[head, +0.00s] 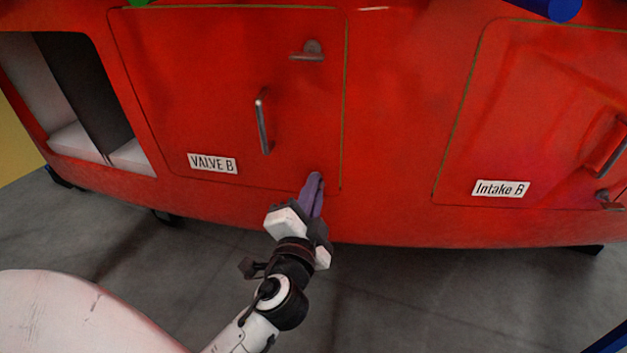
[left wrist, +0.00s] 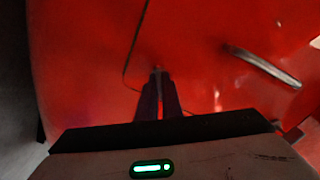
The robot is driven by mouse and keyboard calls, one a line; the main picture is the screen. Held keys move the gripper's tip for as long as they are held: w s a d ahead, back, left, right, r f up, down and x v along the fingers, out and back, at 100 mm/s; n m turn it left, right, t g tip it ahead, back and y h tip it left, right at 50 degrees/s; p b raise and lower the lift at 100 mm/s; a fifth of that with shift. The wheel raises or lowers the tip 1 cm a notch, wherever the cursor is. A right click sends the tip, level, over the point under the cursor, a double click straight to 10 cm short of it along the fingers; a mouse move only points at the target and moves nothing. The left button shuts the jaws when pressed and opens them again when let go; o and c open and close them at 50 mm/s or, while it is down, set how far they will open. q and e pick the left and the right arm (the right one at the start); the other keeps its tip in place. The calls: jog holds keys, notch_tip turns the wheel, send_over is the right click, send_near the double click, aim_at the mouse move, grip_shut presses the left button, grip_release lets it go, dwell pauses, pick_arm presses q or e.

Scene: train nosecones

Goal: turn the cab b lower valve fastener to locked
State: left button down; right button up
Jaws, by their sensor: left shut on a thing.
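The red Valve B door (head: 190,70) fills the upper left of the head view, with a white VALVE B label (head: 212,163). My left gripper (head: 314,180) has its purple fingers at the door's lower right corner. They are shut on the lower valve fastener, which they hide in the head view. In the left wrist view the two fingers (left wrist: 158,78) are close together, with a small bit of the fastener (left wrist: 157,68) at their tips. Its turn angle cannot be told. My right gripper is not in view.
The upper valve fastener (head: 308,51) lies about level. A grey door handle (head: 262,122) stands left of my gripper and also shows in the left wrist view (left wrist: 262,67). The Intake B door (head: 540,110) is to the right. Grey floor (head: 430,295) below is clear.

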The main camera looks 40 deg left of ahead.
pick_arm(q)
jog(key=m+p, duration=0.1)
jog(key=m, duration=0.2)
jog(key=shift+r+p, duration=0.1)
jog(key=shift+p, duration=0.25)
jog(key=shift+m+p, duration=0.65)
jog(key=shift+m, duration=1.05)
jog(key=shift+f, duration=0.2)
jog(key=c, duration=1.9)
grip_release()
jog(key=shift+c, duration=0.2)
jog(key=shift+d, duration=0.1)
